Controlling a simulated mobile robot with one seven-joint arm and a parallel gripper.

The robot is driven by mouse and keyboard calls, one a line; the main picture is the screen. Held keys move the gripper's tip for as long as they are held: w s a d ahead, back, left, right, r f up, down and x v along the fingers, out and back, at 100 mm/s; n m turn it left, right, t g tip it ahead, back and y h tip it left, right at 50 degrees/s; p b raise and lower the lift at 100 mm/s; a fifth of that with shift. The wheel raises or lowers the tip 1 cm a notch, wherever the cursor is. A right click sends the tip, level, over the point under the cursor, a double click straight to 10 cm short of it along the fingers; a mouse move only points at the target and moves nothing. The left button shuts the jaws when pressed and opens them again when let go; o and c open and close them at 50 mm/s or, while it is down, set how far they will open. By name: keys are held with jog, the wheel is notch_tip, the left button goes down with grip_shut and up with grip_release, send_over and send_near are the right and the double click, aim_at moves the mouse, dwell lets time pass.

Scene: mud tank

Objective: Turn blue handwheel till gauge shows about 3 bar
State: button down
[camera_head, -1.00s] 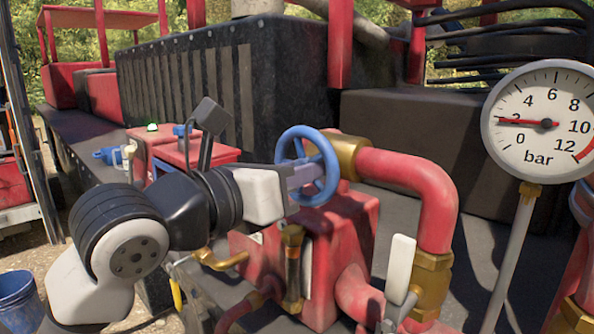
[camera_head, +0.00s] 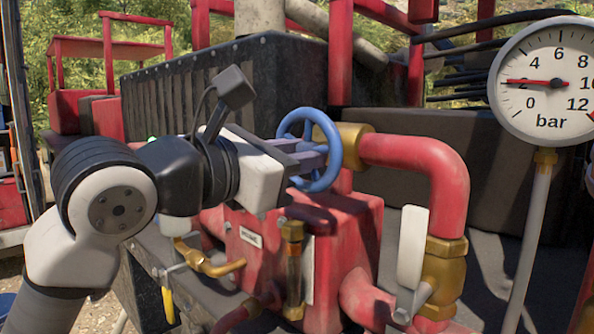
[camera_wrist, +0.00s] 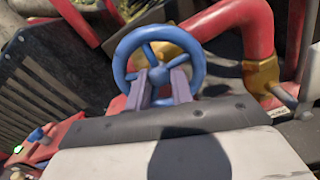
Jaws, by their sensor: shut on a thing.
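The blue handwheel (camera_head: 333,158) sits on a brass fitting at the end of a red pipe, and its rim and hub look whole. It also shows upright in the wrist view (camera_wrist: 120,62). My gripper (camera_head: 312,158) reaches it from the left, its two fingers (camera_wrist: 161,80) lying at the wheel's hub and lower spokes, shut on it. The exact finger contact is partly hidden by the rim. The round white gauge (camera_head: 540,45) stands at the upper right. Its red needle points left, over the 2 mark, so it reads about 2 bar.
A red pipe (camera_head: 425,165) bends down right of the wheel to a brass valve with a white lever (camera_head: 411,250). A red block (camera_head: 335,235) and a small brass tap (camera_head: 212,262) lie below my arm. A black ribbed tank wall (camera_head: 240,85) stands behind.

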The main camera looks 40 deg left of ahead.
jog(key=shift+r+m, duration=0.1)
jog(key=shift+m, duration=0.2)
jog(key=c, duration=1.5)
grip_release()
jog(key=s+a+b, duration=0.2)
jog(key=s+b, duration=0.2)
jog(key=s, duration=0.9)
jog(key=shift+s, duration=0.3)
